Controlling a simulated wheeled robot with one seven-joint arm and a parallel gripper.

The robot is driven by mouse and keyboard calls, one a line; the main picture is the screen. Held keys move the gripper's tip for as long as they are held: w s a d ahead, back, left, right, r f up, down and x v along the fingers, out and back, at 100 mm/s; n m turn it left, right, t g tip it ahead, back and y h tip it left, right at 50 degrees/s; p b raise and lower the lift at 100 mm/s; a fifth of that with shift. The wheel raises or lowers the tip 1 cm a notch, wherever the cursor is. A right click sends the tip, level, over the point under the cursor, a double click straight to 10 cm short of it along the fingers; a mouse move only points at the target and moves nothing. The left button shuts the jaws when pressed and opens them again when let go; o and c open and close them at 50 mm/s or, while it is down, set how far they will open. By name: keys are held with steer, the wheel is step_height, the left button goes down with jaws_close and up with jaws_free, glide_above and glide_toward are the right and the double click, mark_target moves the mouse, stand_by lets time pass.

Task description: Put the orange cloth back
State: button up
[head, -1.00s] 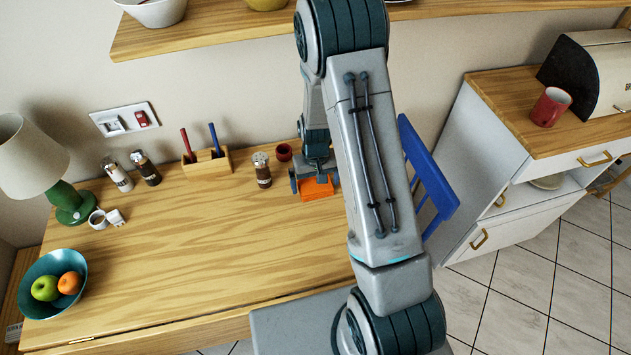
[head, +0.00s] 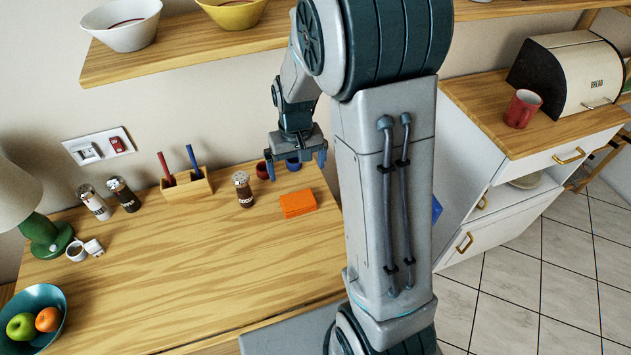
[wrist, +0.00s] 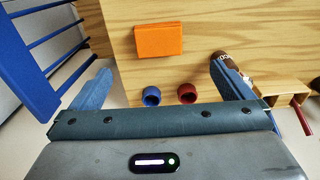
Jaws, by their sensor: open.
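The folded orange cloth (head: 298,204) lies flat on the wooden table, toward its back right part. In the wrist view the orange cloth (wrist: 159,40) lies ahead of the jaws, beyond a blue cup and a red cup. My gripper (head: 298,165) is open and empty, raised above the back of the table, above and behind the cloth. In the wrist view my gripper (wrist: 160,88) has its two blue fingers wide apart, with nothing between them touching.
A red cup (head: 262,170) and a blue cup (head: 293,164) stand behind the cloth. The table's front middle is clear.

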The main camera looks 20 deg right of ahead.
steer(key=s+r+t, duration=0.2)
steer(key=s+r, duration=1.1)
steer(key=s, duration=0.5)
steer(key=shift+t, duration=0.3)
